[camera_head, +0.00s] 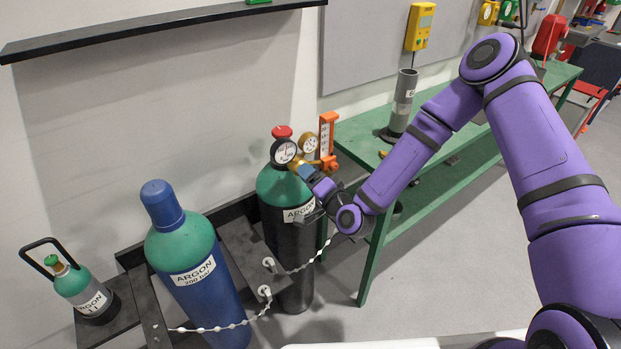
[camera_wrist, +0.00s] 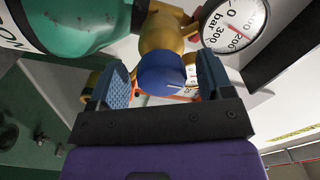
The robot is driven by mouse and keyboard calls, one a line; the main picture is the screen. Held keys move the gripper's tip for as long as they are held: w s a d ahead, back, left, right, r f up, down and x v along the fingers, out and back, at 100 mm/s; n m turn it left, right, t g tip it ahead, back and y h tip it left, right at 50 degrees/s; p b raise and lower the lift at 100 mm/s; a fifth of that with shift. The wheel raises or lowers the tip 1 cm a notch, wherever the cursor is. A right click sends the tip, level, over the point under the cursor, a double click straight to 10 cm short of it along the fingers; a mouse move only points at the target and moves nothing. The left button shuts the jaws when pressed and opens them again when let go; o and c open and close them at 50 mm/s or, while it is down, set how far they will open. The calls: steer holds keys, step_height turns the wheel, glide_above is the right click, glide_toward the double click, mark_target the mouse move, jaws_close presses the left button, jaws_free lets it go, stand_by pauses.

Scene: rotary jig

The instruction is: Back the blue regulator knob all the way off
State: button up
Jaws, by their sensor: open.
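My gripper (camera_wrist: 165,80) is open, with one blue-grey finger on each side of the knob and a gap to each. In the head view my gripper (camera_head: 318,190) is at the regulator on the green-topped argon cylinder (camera_head: 280,187).
An orange flowmeter (camera_head: 327,138) stands right of the gauges (camera_head: 284,151). A blue argon cylinder (camera_head: 200,285) and a small argon cylinder (camera_head: 86,291) stand left. A white chain (camera_head: 305,264) hangs by the cylinders. The green table (camera_head: 365,140) is close on the right.

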steer(key=v, duration=1)
steer(key=shift+s+d, duration=0.1)
steer(key=shift+d, duration=0.05)
steer(key=d+r+n+g+h, duration=0.35)
steer(key=d+r, duration=0.35)
steer(key=r, duration=0.3)
steer(key=d+r+n+g+h, duration=0.3)
steer(key=d+r+n+h, duration=0.15)
steer(key=d+r, duration=0.4)
steer(key=s+d+r+m+g+h, duration=0.1)
steer(key=s+d+r, duration=0.2)
steer(key=s+r, duration=0.6)
steer(key=s+d+r+m+g+h, duration=0.1)
steer(key=s+d+r, duration=0.3)
steer(key=s+r, duration=0.5)
steer(key=s+g, duration=0.1)
steer(key=s, duration=0.5)
steer(key=shift+s, duration=0.2)
